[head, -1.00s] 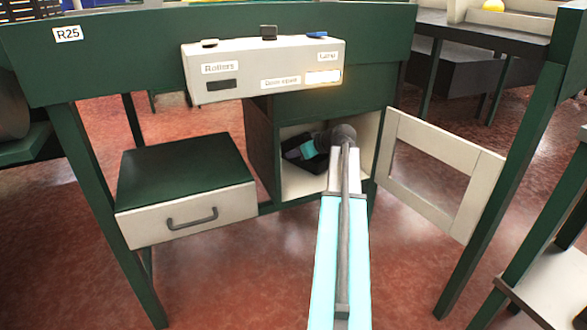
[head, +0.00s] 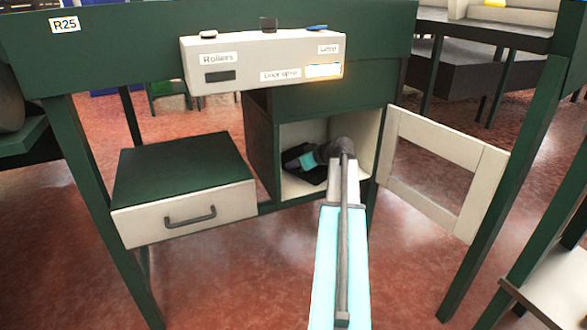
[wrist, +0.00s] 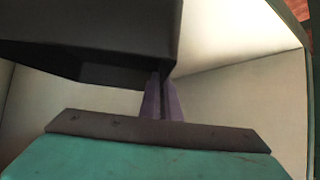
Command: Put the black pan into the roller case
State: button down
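The roller case (head: 262,150) is the compartment under the green desk, with its pale framed door (head: 470,155) swung open to the right. My arm reaches in through the opening, and the teal body of my gripper (head: 308,160) is inside. The black pan (head: 315,176) is at the gripper, low inside the case; whether it touches the floor is unclear. In the wrist view the dark pan (wrist: 90,40) fills the upper left, and my gripper's fingers (wrist: 161,97) are close together at its right end, apparently pinching its edge. Pale case walls surround it.
A control box (head: 262,62) labelled Rollers, Door open and Lamp sits above on the desk. A closed-front drawer (head: 190,205) is at the left. Desk legs stand on both sides. Red floor is clear in front.

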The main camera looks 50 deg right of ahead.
dwell(0.3)
jog(key=c, duration=2)
grip_release()
jog(key=shift+r, duration=0.1)
jog(key=shift+s+r+p, duration=0.3)
jog(key=shift+s+r, duration=0.05)
jog(key=shift+s, duration=0.15)
notch_tip(320, 180, up, 6)
jog(key=p, duration=0.3)
send_over(316, 176)
jog(key=shift+w+d, duration=0.1)
jog(key=shift+w, duration=0.35)
